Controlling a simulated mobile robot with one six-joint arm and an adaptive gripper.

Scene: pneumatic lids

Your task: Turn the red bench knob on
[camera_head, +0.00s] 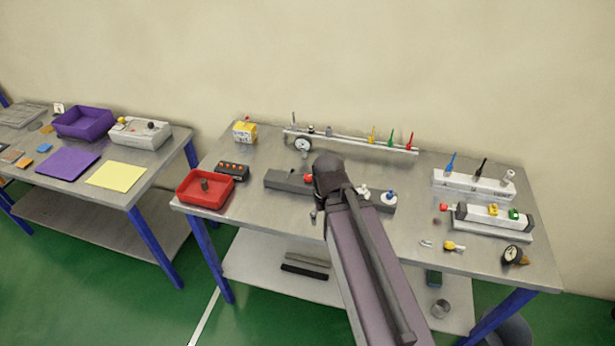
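A red knob (308,178) sits on a long dark grey bar (283,179) in the middle of the right-hand bench (258,222). Its setting is too small to read. My arm (365,262) reaches up from the bottom of the picture, and its dark end joint is just right of the red knob, hiding the bar's middle. My gripper cannot be made out clearly behind the arm, so its opening and any contact with the knob are hidden. Another small red round part (443,208) shows at the left end of a white-and-grey unit on the right.
A white knob (364,191) and a blue-topped knob (389,197) are on the bar's right part. A red tray (205,202) and a black button box (232,171) are left of it. The bench front has some clear room.

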